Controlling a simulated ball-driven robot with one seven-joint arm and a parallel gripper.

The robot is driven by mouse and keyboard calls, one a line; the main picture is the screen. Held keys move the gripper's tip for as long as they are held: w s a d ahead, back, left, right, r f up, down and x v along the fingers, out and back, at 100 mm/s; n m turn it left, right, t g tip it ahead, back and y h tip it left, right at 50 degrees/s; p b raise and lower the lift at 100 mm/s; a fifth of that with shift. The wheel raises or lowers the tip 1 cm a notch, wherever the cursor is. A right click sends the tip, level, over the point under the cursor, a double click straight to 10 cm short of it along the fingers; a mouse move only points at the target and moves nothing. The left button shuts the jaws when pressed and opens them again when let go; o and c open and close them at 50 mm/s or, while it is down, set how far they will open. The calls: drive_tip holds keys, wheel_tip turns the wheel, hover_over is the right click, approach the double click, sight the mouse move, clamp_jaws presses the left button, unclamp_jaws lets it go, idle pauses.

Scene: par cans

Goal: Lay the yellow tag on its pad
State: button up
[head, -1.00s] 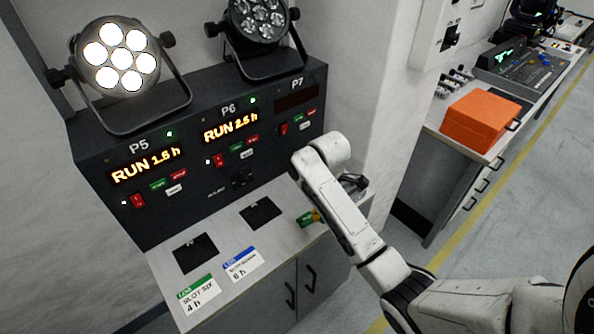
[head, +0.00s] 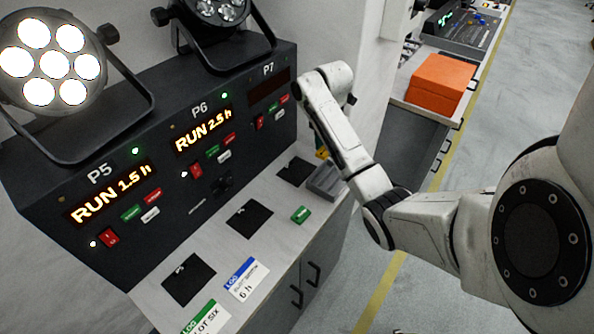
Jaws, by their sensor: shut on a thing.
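A small patch of yellow, which I take to be the yellow tag (head: 322,154), shows beside my forearm, near the far end of the counter. My gripper (head: 319,148) is mostly hidden behind my arm and appears shut on this tag. The tag seems to be above the counter, close to the black pad (head: 294,172) under P7; its exact height is hard to tell. Two more black pads lie in the row, one under P6 (head: 249,219) and one under P5 (head: 188,279).
A grey tray (head: 326,181) stands right of the P7 pad. A green tag (head: 300,214) lies on the counter. Log cards (head: 245,279) lie at the front edge. The dark panel (head: 150,150) rises behind. An orange case (head: 440,84) is on another bench.

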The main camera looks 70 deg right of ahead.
drive_tip(key=b, duration=0.3)
hover_over(299, 171)
drive_tip(key=f, duration=0.6)
drive_tip(key=shift+s+d+f, duration=0.1)
drive_tip(key=shift+s+f, duration=0.1)
drive_tip(key=shift+f, duration=0.1)
drive_tip(key=shift+w+f, duration=0.2)
drive_tip(key=shift+f, duration=1.75)
drive_tip(key=shift+f, duration=0.15)
drive_tip(key=o, duration=1)
wheel_tip(299, 171, up, 12)
drive_tip(key=p, duration=0.2)
drive_tip(key=shift+r, duration=0.2)
